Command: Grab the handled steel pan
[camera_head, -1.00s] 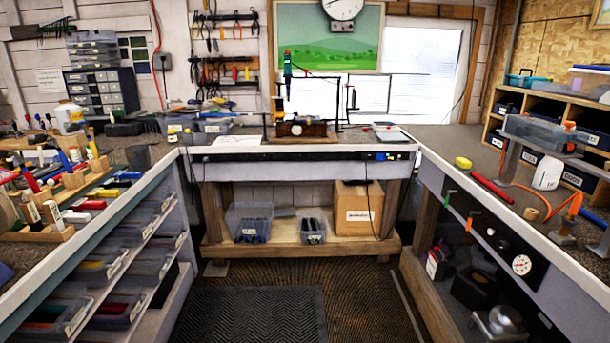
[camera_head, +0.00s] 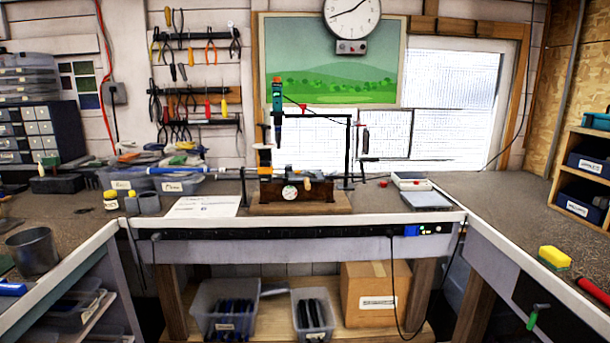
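I cannot pick out a handled steel pan for certain. A small grey piece like a handle (camera_head: 274,290) shows on the lower shelf, between the two clear bins; the rest of it is hidden. A plain grey metal cup (camera_head: 33,251) without a visible handle stands on the left bench. My gripper and arm are not in view.
The back bench holds a clamp rig (camera_head: 292,192), a white sheet (camera_head: 203,207) and a grey tray (camera_head: 426,200). Below are clear bins (camera_head: 226,318) and a cardboard box (camera_head: 376,298). A yellow sponge (camera_head: 554,257) lies on the right bench. The floor is out of view.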

